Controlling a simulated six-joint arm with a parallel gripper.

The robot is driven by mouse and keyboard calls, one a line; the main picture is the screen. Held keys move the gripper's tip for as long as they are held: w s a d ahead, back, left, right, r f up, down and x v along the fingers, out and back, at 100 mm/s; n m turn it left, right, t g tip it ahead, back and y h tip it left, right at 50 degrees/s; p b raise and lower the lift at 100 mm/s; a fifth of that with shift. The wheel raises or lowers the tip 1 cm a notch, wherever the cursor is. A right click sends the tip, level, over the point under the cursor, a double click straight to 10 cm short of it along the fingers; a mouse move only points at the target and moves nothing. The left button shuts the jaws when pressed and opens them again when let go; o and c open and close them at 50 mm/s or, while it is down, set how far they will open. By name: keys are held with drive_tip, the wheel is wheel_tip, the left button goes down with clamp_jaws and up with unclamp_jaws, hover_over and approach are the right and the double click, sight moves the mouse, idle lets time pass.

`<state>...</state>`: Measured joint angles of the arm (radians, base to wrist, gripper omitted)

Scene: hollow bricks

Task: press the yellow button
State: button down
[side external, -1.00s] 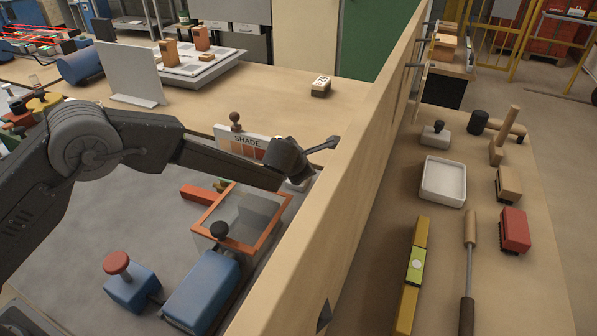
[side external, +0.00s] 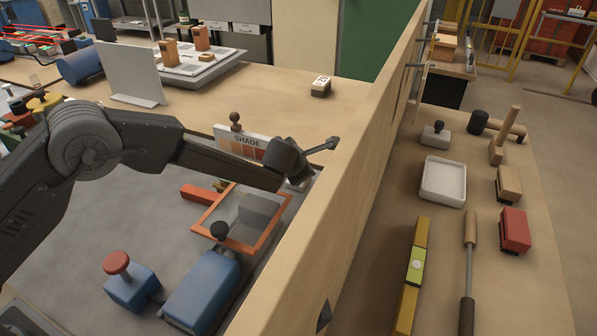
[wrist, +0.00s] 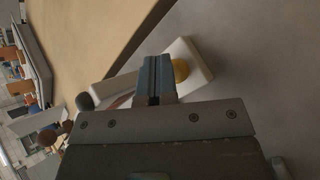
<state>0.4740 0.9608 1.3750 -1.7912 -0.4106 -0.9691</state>
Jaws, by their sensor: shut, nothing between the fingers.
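The yellow button (wrist: 181,70) is a small rounded cap on a white box (wrist: 199,55) in the wrist view. My gripper (wrist: 155,60) is shut and empty, with its blue-grey fingers just left of the button and in front of part of the box. I cannot tell whether the fingers touch the box. In the side external view my wrist is beside the wooden partition, above a pale object (side external: 300,184) that is mostly hidden. The fingertips and the button cannot be made out there.
The tall wooden partition (side external: 345,190) runs close along my gripper's right. The SHADE board (side external: 238,143) stands behind. An orange-framed box (side external: 239,250), a blue block with a black knob (side external: 203,290) and a blue box with a red button (side external: 131,290) lie in front.

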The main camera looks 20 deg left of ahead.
drive_tip(key=shift+r, duration=3.05)
drive_tip(key=shift+r, duration=0.15)
drive_tip(key=s+a+r+m+t+h, duration=0.1)
drive_tip(key=s+a+r+m+h, duration=0.15)
drive_tip(key=r+m, duration=0.4)
drive_tip(key=s+a+r+m+t+h, duration=0.1)
drive_tip(key=s+r+m, duration=0.25)
drive_tip(key=r, duration=0.55)
drive_tip(key=s+a+r+m+h, duration=0.1)
drive_tip(key=s+r+m+h, duration=0.1)
drive_tip(key=s+r+m, duration=0.35)
drive_tip(key=s+a+r+m+g, duration=0.1)
drive_tip(key=s+a+m, duration=0.25)
drive_tip(key=s, duration=0.45)
drive_tip(key=s+a+m+g, duration=0.2)
drive_tip(key=s+m, duration=0.2)
drive_tip(key=s, duration=0.4)
drive_tip(key=s+a+f+m+g+y, duration=0.1)
drive_tip(key=s+a+f+m+y, duration=0.1)
drive_tip(key=s+a+f, duration=0.2)
drive_tip(key=s+a+f+m+g+y, duration=0.1)
drive_tip(key=s+a+f+m+y, duration=0.1)
drive_tip(key=s, duration=0.9)
wheel_tip(320, 180, down, 2)
drive_tip(key=a+m, duration=0.1)
drive_tip(key=a, duration=0.1)
drive_tip(key=shift+a+f+g, duration=0.25)
drive_tip(key=shift+a+g, duration=0.05)
